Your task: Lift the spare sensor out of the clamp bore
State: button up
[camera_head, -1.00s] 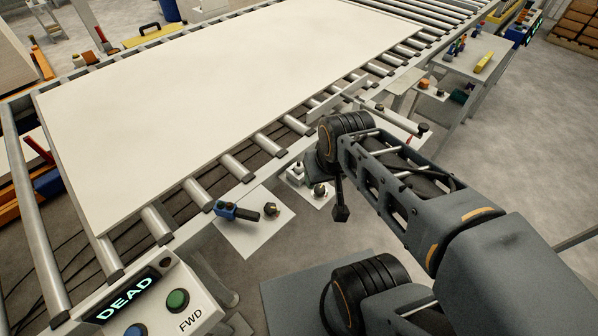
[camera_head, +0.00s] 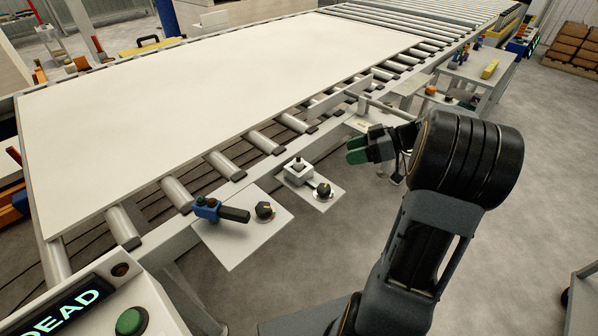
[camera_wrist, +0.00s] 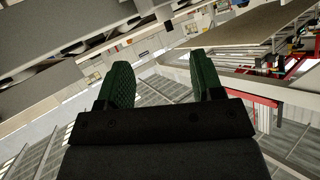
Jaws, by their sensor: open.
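My gripper (camera_head: 358,151) has green pads and hangs in the air beside the conveyor, pointing left toward it. In the wrist view my gripper (camera_wrist: 163,82) is open, with nothing between its fingers. Left of and below it in the head view, a small pale block (camera_head: 299,174) stands on a white plate, with a small dark-topped piece upright in it. This may be the clamp with the spare sensor; it is too small to be sure. My gripper is well apart from it. A bore is not visible.
A black knob (camera_head: 323,190) sits beside the pale block. A blue fixture with a black handle (camera_head: 234,214) and another knob (camera_head: 264,210) are on the nearer plate (camera_head: 238,240). A large white panel (camera_head: 200,90) covers the rollers. A lit "DEAD" console (camera_head: 65,310) stands at front left.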

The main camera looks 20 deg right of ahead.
jog(key=n, duration=0.3)
send_near(298, 161)
jog(key=shift+w+a+f+y, duration=0.15)
jog(key=shift+w+a+f, duration=0.05)
jog(key=shift+a+f, duration=0.4)
jog(key=shift+w+a+f+y, duration=0.15)
jog(key=shift+w+a+f, duration=0.05)
jog(key=shift+a+f, duration=0.4)
jog(key=shift+w+r+x, duration=0.1)
jog(key=shift+r+x, duration=0.05)
jog(key=shift+x, duration=1.15)
jog(key=shift+w+r+x, duration=0.15)
jog(key=shift+x, duration=1.1)
jog(key=c, duration=1)
